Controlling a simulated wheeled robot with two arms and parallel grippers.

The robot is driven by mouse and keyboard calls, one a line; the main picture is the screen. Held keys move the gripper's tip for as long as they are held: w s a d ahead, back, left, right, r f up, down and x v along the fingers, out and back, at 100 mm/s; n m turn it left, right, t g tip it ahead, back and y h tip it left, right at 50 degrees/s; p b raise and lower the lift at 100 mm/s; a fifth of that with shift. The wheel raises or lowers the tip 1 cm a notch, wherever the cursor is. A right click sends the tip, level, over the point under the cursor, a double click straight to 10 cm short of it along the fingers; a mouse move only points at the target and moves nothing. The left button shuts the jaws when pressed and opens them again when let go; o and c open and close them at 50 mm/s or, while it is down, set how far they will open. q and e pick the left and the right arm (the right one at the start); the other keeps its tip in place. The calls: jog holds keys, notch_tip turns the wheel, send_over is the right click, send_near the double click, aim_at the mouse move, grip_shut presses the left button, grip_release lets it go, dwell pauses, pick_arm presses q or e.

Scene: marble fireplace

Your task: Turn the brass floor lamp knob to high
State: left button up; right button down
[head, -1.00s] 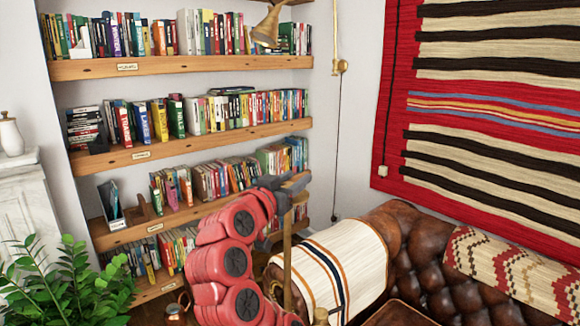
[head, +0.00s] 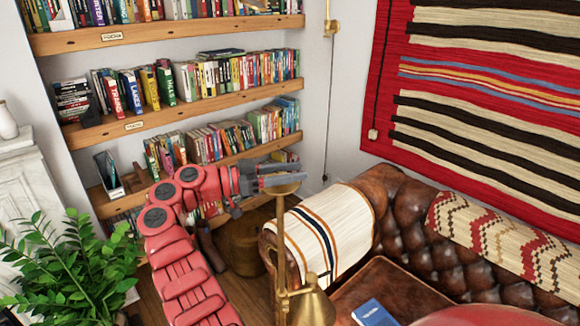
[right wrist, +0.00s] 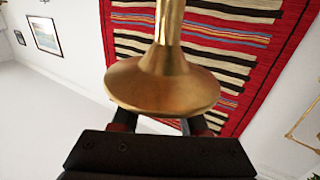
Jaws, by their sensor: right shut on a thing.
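The brass floor lamp (head: 280,245) stands in the lower middle of the head view, with a thin pole, a cone shade (head: 311,307) low in front and a round, flared top. My right gripper (head: 286,181) is at that top, its grey jaws shut on it. In the right wrist view the flared brass top (right wrist: 162,88) fills the middle. Dark fingers show on both sides behind its rim, and their tips are hidden. I cannot make out which brass part is the knob. My left gripper is not in view.
A brown leather sofa (head: 405,228) with a striped throw (head: 322,232) stands right of the lamp. A blue book (head: 373,313) lies on a brown surface beside it. Bookshelves (head: 200,103) are behind, and a leafy plant (head: 70,265) is at the lower left.

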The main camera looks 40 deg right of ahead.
jog(key=shift+s+f+m+g+y, duration=0.15)
jog(key=shift+m+g+y, duration=0.15)
jog(key=shift+m+g, duration=0.3)
jog(key=shift+s, duration=0.1)
jog(key=shift+c, duration=2.2)
grip_release()
jog(key=shift+d, duration=0.15)
